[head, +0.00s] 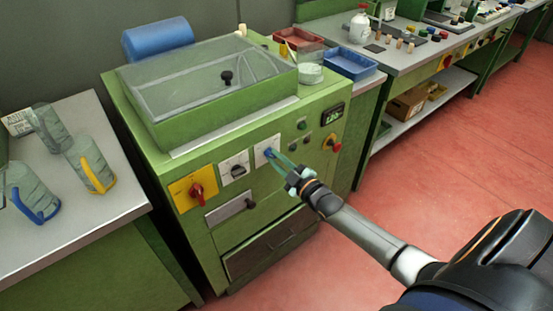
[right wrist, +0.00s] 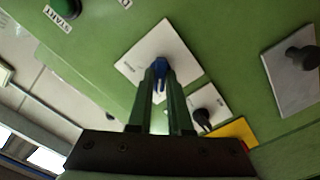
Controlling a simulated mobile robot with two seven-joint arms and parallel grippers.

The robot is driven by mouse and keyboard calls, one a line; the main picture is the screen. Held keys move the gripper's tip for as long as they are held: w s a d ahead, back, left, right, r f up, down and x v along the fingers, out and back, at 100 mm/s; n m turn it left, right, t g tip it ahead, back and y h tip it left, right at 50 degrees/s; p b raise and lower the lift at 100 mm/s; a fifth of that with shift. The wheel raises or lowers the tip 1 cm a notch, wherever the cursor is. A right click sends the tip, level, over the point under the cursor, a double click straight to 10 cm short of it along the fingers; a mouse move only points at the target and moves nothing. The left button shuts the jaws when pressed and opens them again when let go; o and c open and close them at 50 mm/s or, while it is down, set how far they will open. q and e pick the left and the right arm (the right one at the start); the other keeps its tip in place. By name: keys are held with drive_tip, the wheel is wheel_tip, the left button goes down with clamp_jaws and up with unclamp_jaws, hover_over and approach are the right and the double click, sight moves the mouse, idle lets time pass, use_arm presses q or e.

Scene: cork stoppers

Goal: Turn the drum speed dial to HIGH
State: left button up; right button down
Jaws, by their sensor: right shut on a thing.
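The blue dial (head: 269,152) sits on a white plate (head: 263,145) on the front of the green machine. My right gripper (head: 277,158) reaches it from the lower right, with its fingers shut on the dial. In the right wrist view, the blue dial (right wrist: 160,68) shows between the fingertips of my right gripper (right wrist: 160,78), in front of the white plate (right wrist: 178,45). The fingers hide part of the dial, and its setting and the plate's markings cannot be read. My left gripper is not in view.
A black dial (head: 237,170) on a white plate and a red switch (head: 196,190) on a yellow plate lie left of the blue dial. A red emergency button (head: 332,143) and a small display (head: 333,113) are to the right. The red floor in front is clear.

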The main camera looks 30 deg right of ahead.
drive_tip(key=shift+m, duration=0.3)
drive_tip(key=m, duration=0.2)
drive_tip(key=shift+m+p, duration=0.35)
drive_tip(key=shift+m, duration=0.05)
drive_tip(key=m, duration=0.5)
drive_tip(key=shift+m, duration=0.3)
drive_tip(key=m, duration=0.4)
drive_tip(key=shift+m, duration=2.4)
drive_tip(key=c, duration=0.8)
unclamp_jaws()
drive_tip(key=shift+c, duration=0.2)
